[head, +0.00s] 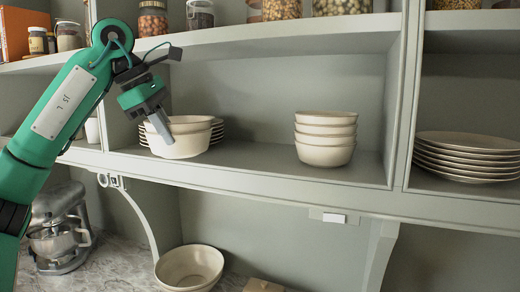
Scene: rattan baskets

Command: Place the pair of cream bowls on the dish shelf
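A pair of nested cream bowls (182,146) is at the front of the middle shelf compartment, before a stack of plates (217,131). My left gripper (161,127) reaches down to their near left rim. One finger lies against the outer wall; the other is hidden, and the gripper looks shut on the rim. I cannot tell whether the bowls rest on the dish shelf (260,158) or hang just above it. Another cream bowl (190,267) is on the counter below, possibly with a second nested in it. My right gripper is not in view.
A stack of several cream bowls (325,140) stands right of a clear stretch of shelf. More plates (467,157) are in the right compartment. Jars (281,8) line the upper shelf. A stand mixer (58,235) is on the counter, near a curved bracket (137,215).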

